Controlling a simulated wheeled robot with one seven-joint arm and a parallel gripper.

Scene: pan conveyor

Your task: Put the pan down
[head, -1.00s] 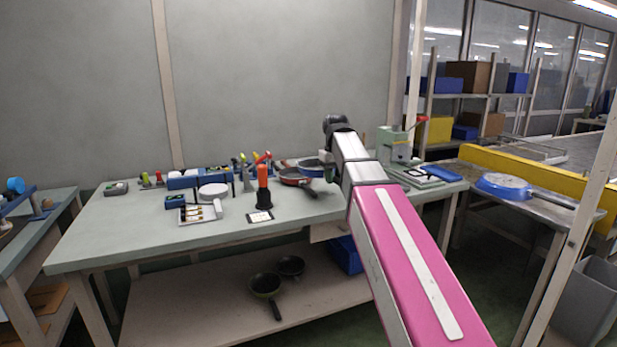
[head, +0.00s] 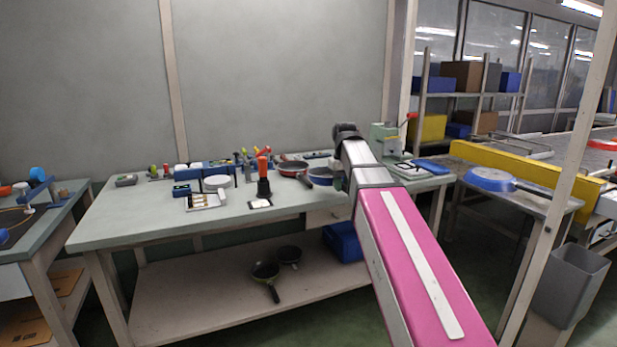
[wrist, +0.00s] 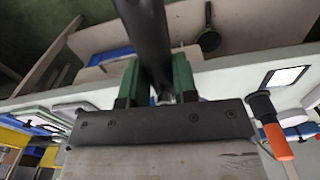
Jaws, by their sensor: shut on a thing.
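My gripper (wrist: 157,90) is shut on a thick dark handle, which runs between its green fingers and out of the top of the wrist view. The handle (wrist: 146,35) appears to belong to the blue pan (head: 320,178) beside my arm's end in the head view. That pan is over the front part of the grey workbench (head: 130,220). My arm hides part of it, and I cannot tell whether it touches the bench. The pan's body does not show in the wrist view.
A reddish pan (head: 293,167) lies just left of the blue pan. An orange-and-black tool (head: 264,180) stands further left. A green press (head: 388,143) is at the bench's right end. Another blue pan (head: 490,179) lies on the right table. Dark pans (head: 265,270) sit on the lower shelf.

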